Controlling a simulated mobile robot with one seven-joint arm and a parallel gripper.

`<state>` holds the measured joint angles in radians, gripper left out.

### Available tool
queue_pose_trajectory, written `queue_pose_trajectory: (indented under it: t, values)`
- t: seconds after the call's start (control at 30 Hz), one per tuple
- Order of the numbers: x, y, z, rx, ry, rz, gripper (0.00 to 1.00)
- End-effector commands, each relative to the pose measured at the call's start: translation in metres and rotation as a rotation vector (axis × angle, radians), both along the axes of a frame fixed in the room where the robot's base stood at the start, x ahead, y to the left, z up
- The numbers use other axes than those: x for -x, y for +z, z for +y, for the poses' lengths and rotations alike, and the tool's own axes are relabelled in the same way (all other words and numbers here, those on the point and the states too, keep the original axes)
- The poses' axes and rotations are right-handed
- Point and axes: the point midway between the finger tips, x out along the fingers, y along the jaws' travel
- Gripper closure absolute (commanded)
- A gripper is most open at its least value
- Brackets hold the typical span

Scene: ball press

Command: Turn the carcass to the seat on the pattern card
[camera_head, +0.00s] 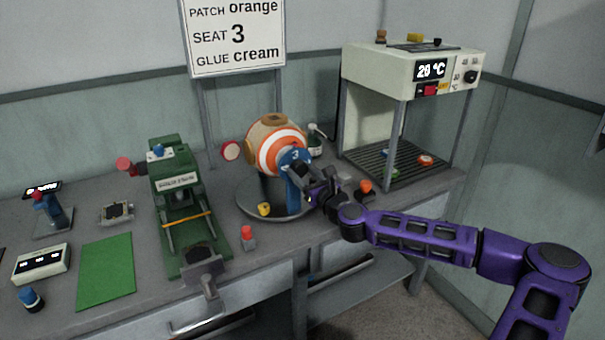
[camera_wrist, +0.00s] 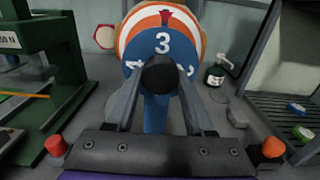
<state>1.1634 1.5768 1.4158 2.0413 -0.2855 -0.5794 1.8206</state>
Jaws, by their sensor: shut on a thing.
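The carcass (camera_head: 268,135) is a ball with orange and white rings and tan patches, held on a blue stand above a round grey base (camera_head: 245,205). A blue numbered dial (camera_wrist: 150,47) faces me. Its 3 is at the top, right under a small red pointer (camera_wrist: 166,17); other numerals, partly hidden, show lower at left and right. My gripper (camera_wrist: 160,76) is shut on the black knob (camera_wrist: 159,73) at the dial's middle; in the head view my gripper (camera_head: 300,170) is at the dial's lower right. The pattern card (camera_head: 237,36) reads patch orange, seat 3, glue cream.
A green press (camera_head: 183,210) stands left of the carcass. A cream oven (camera_head: 410,75) on posts over a slatted rack stands right. A dark bottle (camera_head: 314,140) is behind the carcass. A green mat (camera_head: 106,270) and small tools lie at the left.

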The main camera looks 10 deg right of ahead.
Motion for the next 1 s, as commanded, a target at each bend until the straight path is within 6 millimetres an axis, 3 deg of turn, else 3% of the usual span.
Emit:
queue_pose_trajectory:
  t: [0.13, 0.17, 0.3, 0.67, 0.77, 1.0]
  values:
    - [-0.001, 0.002, -0.001, 0.001, -0.004, -0.004, 1.0]
    - [-0.001, 0.002, -0.001, 0.001, -0.004, -0.004, 0.41]
    - [-0.001, 0.002, -0.001, 0.001, -0.003, -0.003, 0.17]
    - [0.003, 0.0, -0.002, 0.001, -0.001, -0.001, 0.17]
    - [0.014, 0.0, -0.006, 0.001, -0.002, 0.0, 0.17]
    - [0.063, 0.0, -0.023, -0.002, -0.004, 0.0, 0.17]
